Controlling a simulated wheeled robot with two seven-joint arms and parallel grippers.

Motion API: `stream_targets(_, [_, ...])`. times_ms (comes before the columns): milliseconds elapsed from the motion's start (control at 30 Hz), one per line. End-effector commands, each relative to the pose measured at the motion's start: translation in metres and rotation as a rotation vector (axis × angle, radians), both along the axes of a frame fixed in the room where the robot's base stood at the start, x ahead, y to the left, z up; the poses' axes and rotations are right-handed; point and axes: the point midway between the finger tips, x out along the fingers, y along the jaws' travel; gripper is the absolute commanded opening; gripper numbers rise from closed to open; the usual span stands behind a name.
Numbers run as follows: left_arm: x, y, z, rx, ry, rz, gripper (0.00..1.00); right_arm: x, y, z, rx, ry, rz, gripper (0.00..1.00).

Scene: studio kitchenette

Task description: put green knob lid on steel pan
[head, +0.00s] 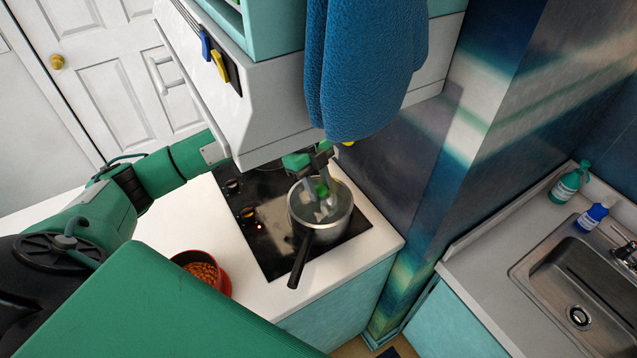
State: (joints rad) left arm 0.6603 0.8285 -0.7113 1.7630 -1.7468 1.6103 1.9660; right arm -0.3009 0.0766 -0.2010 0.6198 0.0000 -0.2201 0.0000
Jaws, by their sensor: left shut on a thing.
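The steel pan (346,226) stands on the black hob, its dark handle pointing toward the front left. The lid with the green knob (322,190) is at the pan's mouth; its clear part shows inside the outline of the rim. I cannot tell whether the lid rests on the rim or is held just above it. My left gripper (319,186) comes down from above and is shut on the lid at its knob. The gripper hides part of the lid and the far rim. My right gripper is not in view.
The range hood (260,100) and a hanging blue cloth (365,70) are close above my left gripper. A red bowl of brown food (203,270) stands on the counter left of the hob (270,250). A sink (590,280) with two bottles is at the right.

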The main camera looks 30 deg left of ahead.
Motion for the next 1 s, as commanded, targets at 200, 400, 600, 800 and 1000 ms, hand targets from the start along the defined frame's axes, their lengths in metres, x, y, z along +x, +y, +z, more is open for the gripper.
stream_targets(200, [0.000,0.000,-0.004,0.001,0.001,0.000,0.00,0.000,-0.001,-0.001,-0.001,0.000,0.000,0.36])
stream_targets(400, [-0.001,0.000,-0.005,0.002,0.003,-0.002,0.41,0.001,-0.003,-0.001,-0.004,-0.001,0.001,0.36])
stream_targets(600, [-0.001,0.000,-0.004,0.001,0.002,-0.001,0.59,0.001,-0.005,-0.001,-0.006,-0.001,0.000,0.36])
stream_targets(800, [0.000,0.001,-0.003,0.001,0.002,-0.001,0.59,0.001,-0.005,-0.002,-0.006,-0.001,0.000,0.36])
stream_targets(1000, [0.003,0.010,0.015,0.002,-0.003,0.000,0.59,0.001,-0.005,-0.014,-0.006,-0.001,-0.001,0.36])
